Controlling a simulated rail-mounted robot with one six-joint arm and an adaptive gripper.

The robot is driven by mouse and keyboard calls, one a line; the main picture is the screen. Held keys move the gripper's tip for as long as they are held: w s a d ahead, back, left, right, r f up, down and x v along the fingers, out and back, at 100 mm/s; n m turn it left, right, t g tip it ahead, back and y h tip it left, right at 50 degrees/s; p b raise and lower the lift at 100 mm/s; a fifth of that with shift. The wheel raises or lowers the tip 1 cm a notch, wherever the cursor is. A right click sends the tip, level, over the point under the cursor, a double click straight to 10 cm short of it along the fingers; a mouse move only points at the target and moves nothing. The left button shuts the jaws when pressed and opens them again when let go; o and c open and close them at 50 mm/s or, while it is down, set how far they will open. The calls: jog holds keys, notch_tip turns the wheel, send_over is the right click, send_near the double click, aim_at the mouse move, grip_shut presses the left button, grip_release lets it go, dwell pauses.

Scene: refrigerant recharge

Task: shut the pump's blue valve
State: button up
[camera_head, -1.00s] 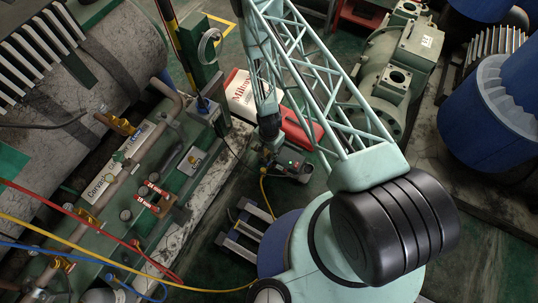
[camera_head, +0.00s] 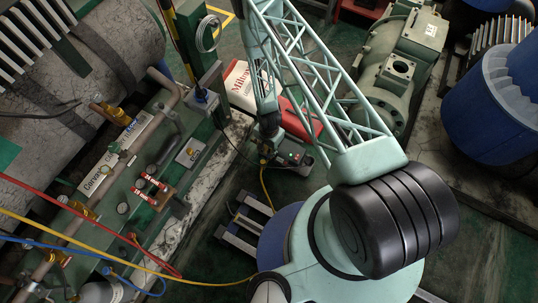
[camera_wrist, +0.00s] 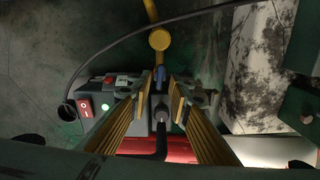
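The pump (camera_wrist: 107,95) is a small dark grey unit with a red switch and a green light, near the centre of the wrist view. It also shows small in the head view (camera_head: 294,157). Its blue valve (camera_wrist: 160,74) stands near the yellow hose fitting. My gripper (camera_wrist: 160,90) points at the pump, its two yellow-padded fingers apart, one on each side of the blue valve's line. I cannot tell whether they touch it. In the head view, my gripper (camera_head: 268,142) is just above the pump's left end, and the valve is too small to make out.
A yellow hose (camera_wrist: 153,12) leaves the pump's fitting, and a dark cable (camera_wrist: 190,14) arcs across the wrist view. A pipe rack with coloured hoses (camera_head: 100,165) stands left. Floor lies open in front of the pump.

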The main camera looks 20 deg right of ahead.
jog(key=shift+f+b, duration=0.65)
jog(key=shift+f, duration=0.85)
jog(key=shift+f, duration=0.2)
grip_shut()
